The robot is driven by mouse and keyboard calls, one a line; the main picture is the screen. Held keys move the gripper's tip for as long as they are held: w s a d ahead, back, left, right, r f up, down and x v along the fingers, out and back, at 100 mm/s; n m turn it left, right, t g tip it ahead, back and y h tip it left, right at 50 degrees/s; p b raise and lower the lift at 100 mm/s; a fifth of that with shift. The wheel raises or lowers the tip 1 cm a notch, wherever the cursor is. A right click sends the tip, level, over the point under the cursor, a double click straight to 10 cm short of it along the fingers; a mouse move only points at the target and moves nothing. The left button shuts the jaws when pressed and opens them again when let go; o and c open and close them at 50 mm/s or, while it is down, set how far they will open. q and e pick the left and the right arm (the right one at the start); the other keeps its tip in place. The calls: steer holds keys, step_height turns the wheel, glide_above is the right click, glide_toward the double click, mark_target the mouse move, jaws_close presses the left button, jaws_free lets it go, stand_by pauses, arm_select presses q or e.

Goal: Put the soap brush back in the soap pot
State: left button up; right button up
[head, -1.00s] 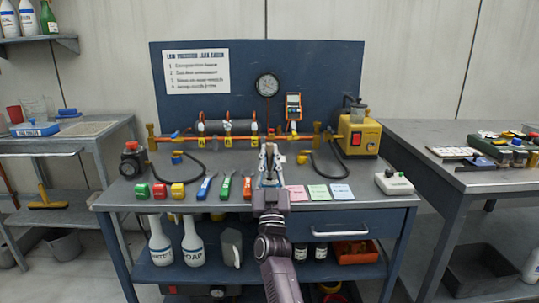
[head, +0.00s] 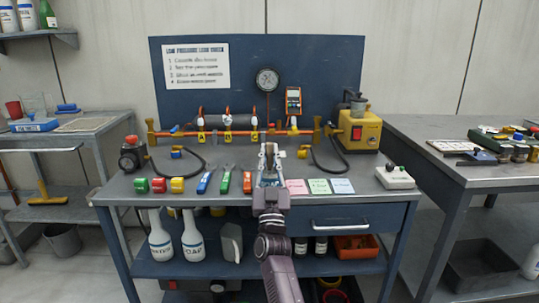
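My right gripper (head: 269,152) reaches over the middle of the blue bench (head: 225,208), low near the back pipe rig. Its fingers point away from me, and something small and pale shows between or just behind them. I cannot tell whether they hold it. A white bottle labelled SOAP (head: 192,240) stands on the shelf below. My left gripper is out of view.
Colored blocks (head: 159,185), several tools (head: 226,180) and colored cards (head: 318,187) lie along the bench front. An orange pipe rig (head: 225,131) and dark hose (head: 330,165) run behind. A yellow pump (head: 359,130) stands right. Side tables flank the bench.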

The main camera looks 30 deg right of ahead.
steer(key=o, duration=0.5)
steer(key=shift+c, duration=0.2)
steer(key=v, duration=1.2)
steer(key=shift+s, duration=0.1)
